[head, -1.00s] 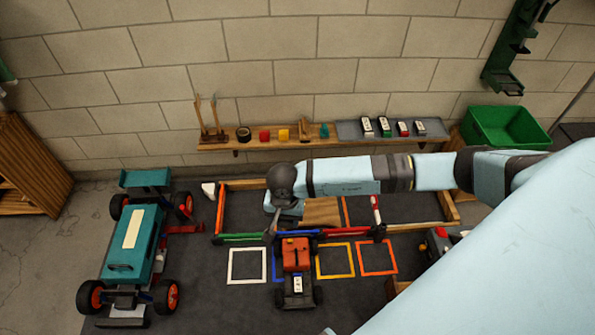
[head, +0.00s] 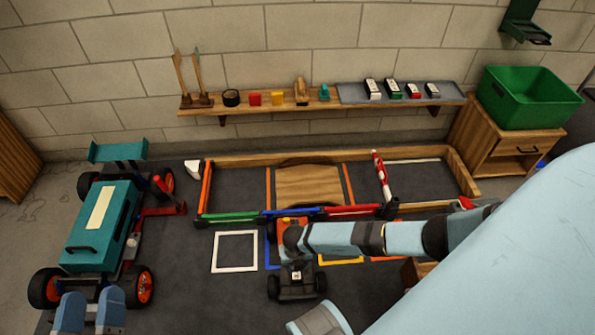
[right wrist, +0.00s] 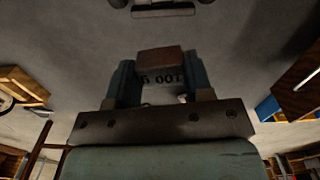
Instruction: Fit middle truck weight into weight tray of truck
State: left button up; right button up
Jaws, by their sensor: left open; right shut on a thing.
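In the right wrist view my right gripper (right wrist: 160,70) is shut on a dark block with a brownish face (right wrist: 159,60) and upside-down lettering, apparently the truck weight. The head view does not show this grip clearly; the right arm's end is over the truck. My left gripper (head: 90,312) is open and empty at the bottom left, by the teal car's front.
A large teal racecar (head: 105,228) stands at left. A low wooden-framed track with coloured bars (head: 330,155) lies behind the truck. A wall shelf (head: 250,108) carries several small items. A green bin (head: 528,97) sits on a cabinet at right.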

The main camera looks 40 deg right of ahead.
jog(key=f, duration=0.1)
jog(key=f+m+b, duration=0.1)
jog(key=f, duration=0.1)
jog(key=shift+s, duration=0.3)
jog(key=b, duration=0.6)
send_over(297, 289)
notch_tip(297, 289, down, 11)
notch_tip(297, 289, down, 4)
jog(key=b, duration=0.3)
jog(key=shift+s+f, duration=0.1)
jog(key=shift+f+b, duration=0.3)
jog(key=shift+f, duration=0.1)
notch_tip(297, 289, down, 4)
jog(key=b, duration=0.2)
jog(key=shift+r+b, duration=0.25)
jog(key=shift+b, duration=0.05)
pick_arm(q)
notch_tip(297, 289, down, 8)
jog(key=w+a+m+g+h, duration=0.1)
jog(key=w+m, duration=0.2)
jog(key=m, duration=0.2)
jog(key=shift+f, duration=0.15)
pick_arm(e)
jog(key=shift+r, duration=0.15)
jog(key=shift+f, duration=0.2)
